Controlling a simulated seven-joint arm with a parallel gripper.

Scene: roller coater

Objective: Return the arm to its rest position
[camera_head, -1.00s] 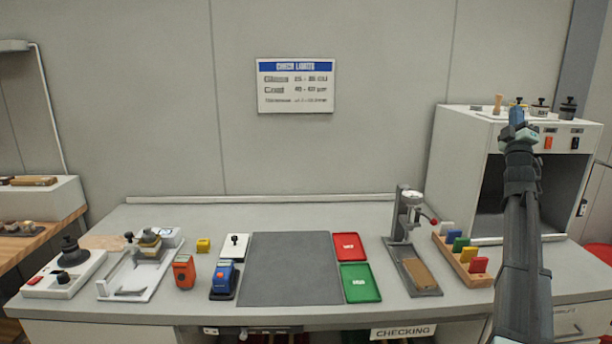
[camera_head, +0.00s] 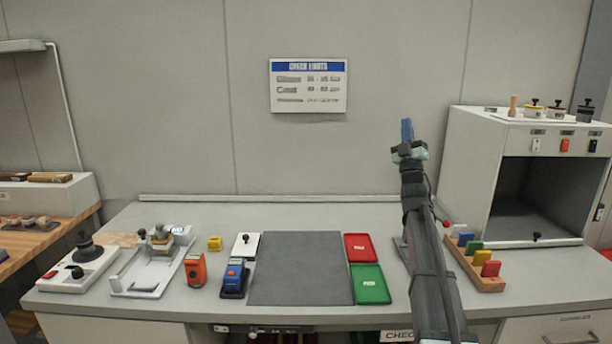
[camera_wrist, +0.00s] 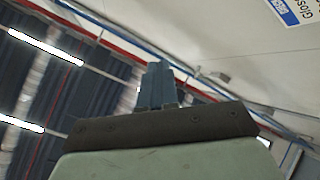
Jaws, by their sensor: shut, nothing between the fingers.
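My gripper (camera_head: 407,132) is raised above the bench, pointing up, in front of the grey wall in the head view. Its blue fingers are together with nothing between them. In the wrist view the shut fingers (camera_wrist: 157,85) point toward the ceiling and the upper wall. My arm rises from the lower right and hides most of the stand that is behind it on the bench.
The bench holds a grey mat (camera_head: 300,268), a red tray (camera_head: 360,247), a green tray (camera_head: 370,285) and a wooden rack (camera_head: 487,280) of coloured blocks. A white cabinet (camera_head: 468,150) stands right of my arm. The air left of my gripper is clear.

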